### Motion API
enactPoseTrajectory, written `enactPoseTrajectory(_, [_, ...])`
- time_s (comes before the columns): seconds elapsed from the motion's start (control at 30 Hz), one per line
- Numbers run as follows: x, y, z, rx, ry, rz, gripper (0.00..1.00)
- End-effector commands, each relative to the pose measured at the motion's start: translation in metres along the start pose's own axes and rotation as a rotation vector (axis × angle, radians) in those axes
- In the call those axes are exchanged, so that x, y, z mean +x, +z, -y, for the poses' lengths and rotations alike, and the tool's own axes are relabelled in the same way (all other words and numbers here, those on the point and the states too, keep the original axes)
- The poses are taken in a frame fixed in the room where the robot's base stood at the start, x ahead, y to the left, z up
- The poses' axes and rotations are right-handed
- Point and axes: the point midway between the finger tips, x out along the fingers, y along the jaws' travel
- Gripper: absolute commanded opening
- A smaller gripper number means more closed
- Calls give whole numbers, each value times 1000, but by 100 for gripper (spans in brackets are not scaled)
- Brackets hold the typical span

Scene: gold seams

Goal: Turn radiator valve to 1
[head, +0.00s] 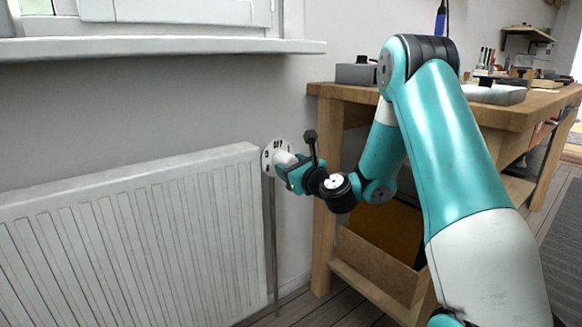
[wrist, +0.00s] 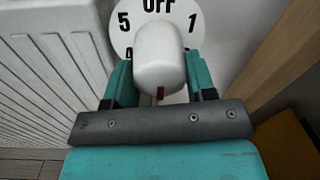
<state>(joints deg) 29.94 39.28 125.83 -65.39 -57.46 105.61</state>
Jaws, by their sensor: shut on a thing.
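The radiator valve has a white knob (wrist: 160,55) in front of a round white dial (wrist: 124,38) on the wall. In the wrist view the dial reads OFF at the top, 5 at the left and 1 at the right; its lower part is mostly hidden. A small red mark shows on the knob's near, lower end. In the head view the dial (head: 267,158) stands at the radiator's right end, the knob partly covered. My gripper (head: 292,174) is shut on the knob, one teal finger on each side in the wrist view (wrist: 160,80).
The white radiator (head: 130,240) lies to the left under a window sill (head: 160,47). A thin pipe (head: 272,240) runs down from the valve. A wooden workbench (head: 328,190) stands close on the right, with tools on top.

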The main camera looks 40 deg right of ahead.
Motion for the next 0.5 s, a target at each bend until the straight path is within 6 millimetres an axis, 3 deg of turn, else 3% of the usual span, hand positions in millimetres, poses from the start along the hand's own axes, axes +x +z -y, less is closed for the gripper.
enactPoseTrajectory(0.27, [0,0,0,-57,-1,3,27])
enactPoseTrajectory(0.5, [0,-1,0,-216,-2,11,27])
